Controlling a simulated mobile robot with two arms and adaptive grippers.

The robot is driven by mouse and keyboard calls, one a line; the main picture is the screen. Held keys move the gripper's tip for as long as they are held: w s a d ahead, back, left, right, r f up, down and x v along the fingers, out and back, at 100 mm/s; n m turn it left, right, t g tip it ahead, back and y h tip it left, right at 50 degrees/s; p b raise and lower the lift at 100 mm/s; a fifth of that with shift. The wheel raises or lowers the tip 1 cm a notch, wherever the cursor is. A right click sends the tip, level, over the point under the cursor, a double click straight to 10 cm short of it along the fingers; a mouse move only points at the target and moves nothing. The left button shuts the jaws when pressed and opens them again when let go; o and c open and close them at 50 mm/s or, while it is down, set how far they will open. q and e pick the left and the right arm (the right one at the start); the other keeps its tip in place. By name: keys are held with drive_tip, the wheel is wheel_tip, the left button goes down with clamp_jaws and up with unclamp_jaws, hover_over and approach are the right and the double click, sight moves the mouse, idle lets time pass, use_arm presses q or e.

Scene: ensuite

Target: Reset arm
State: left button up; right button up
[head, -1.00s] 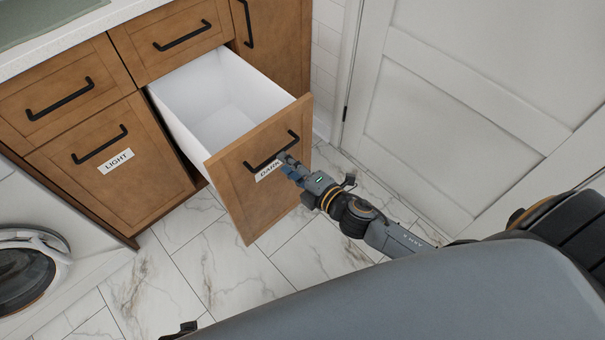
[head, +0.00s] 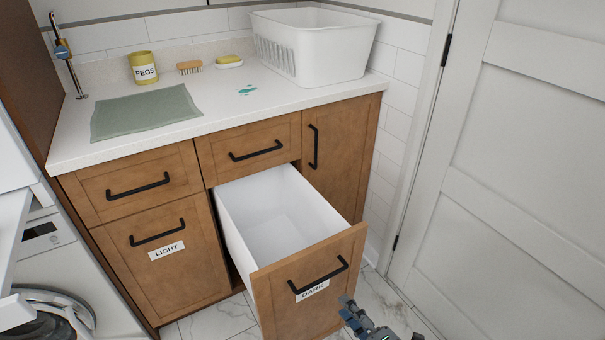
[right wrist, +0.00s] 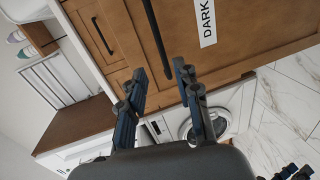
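My right gripper (head: 352,312) is at the bottom edge of the head view, just below and right of the DARK label (head: 312,291). In the right wrist view its two fingers (right wrist: 163,100) are spread apart with nothing between them. They are apart from the black handle (right wrist: 158,38) of the drawer in front. The DARK drawer (head: 330,270) is pulled open and its white bin (head: 240,235) looks empty. My left gripper is not in the head view.
The LIGHT drawer (head: 160,270) is shut. The counter (head: 215,85) bears a white basket (head: 330,55), a yellow PEGS pot (head: 144,68), a brush (head: 190,67), a sponge (head: 229,62) and a green mat (head: 145,112). A white door (head: 510,160) stands right; a washing machine (head: 60,270) stands left.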

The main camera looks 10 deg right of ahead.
drive_tip(key=s+d+f+m+g+h, duration=0.35)
drive_tip(key=s+f+m, duration=0.35)
drive_tip(key=f, duration=0.5)
drive_tip(key=s+d+f+m+g+h, duration=0.3)
drive_tip(key=s+f+m+g, duration=0.15)
drive_tip(key=f+m, duration=0.55)
drive_tip(key=s+a+f+m+g+y+p, duration=0.1)
drive_tip(key=s+a+f+m+g, duration=0.25)
drive_tip(key=s+f+g, duration=0.35)
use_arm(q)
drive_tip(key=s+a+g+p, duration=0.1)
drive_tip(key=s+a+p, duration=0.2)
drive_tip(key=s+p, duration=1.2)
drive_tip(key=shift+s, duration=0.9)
use_arm(e)
drive_tip(key=s+d+t, duration=0.1)
drive_tip(key=s+d, duration=0.2)
drive_tip(key=s, duration=1.3)
drive_tip(key=shift+s+r+n, duration=0.35)
drive_tip(key=shift+r+n, duration=0.05)
drive_tip(key=shift+n, duration=0.05)
